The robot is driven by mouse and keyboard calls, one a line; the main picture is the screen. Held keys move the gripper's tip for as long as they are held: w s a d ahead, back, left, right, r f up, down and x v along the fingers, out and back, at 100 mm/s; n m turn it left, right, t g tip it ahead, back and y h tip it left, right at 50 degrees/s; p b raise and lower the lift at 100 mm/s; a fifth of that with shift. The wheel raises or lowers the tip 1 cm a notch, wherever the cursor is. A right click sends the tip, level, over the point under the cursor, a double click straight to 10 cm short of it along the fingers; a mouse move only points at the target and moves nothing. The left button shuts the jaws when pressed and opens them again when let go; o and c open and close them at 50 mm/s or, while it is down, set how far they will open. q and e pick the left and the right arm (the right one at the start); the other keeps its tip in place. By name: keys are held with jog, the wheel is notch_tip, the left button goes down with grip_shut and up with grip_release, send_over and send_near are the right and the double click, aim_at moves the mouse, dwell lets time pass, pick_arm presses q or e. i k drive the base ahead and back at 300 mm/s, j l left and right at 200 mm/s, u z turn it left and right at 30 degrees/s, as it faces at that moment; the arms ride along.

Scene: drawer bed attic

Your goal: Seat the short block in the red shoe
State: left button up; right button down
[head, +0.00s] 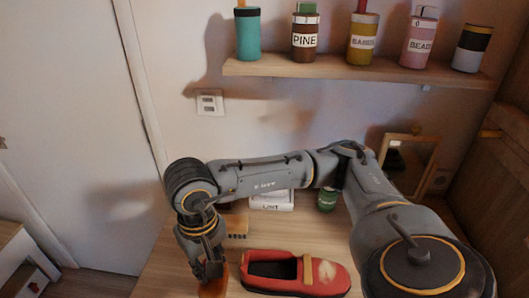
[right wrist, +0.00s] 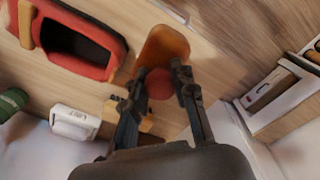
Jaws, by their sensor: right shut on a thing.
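The red shoe (head: 297,274) lies on the wooden table in the head view, with a dark opening and a tan strap. It also shows at the upper left of the right wrist view (right wrist: 85,45). My right gripper (head: 212,270) is left of the shoe, apart from its opening. In the right wrist view its fingers (right wrist: 160,80) are shut on an orange-brown block (right wrist: 163,48) with a round red part (right wrist: 160,85), which I take as the short block. The block's lower end is cut off in the head view (head: 213,289). My left gripper is not in view.
Behind the shoe are a small notched wooden piece (head: 237,226), a white labelled box (head: 272,201) and a green can (head: 327,199). A wall shelf (head: 350,74) holds several jars. A framed mirror (head: 408,160) leans at the right. My right arm crosses above the table.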

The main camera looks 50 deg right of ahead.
aim_at(272, 272)
jog(key=i+j, duration=0.3)
jog(key=j, duration=0.2)
jog(key=i+j, duration=0.35)
jog(key=j, duration=0.15)
jog(key=i+j, duration=0.3)
jog(key=j, duration=0.15)
jog(key=j+z, duration=0.1)
jog(key=z, duration=0.35)
jog(key=i+j+z, duration=0.1)
jog(key=z, duration=0.4)
jog(key=j+z, duration=0.1)
jog(key=z, duration=0.35)
jog(key=j+z, duration=0.15)
jog(key=z, duration=0.3)
jog(key=i+z, duration=0.25)
jog(key=i+l+z, duration=0.1)
jog(key=z, duration=0.2)
jog(key=i, duration=0.2)
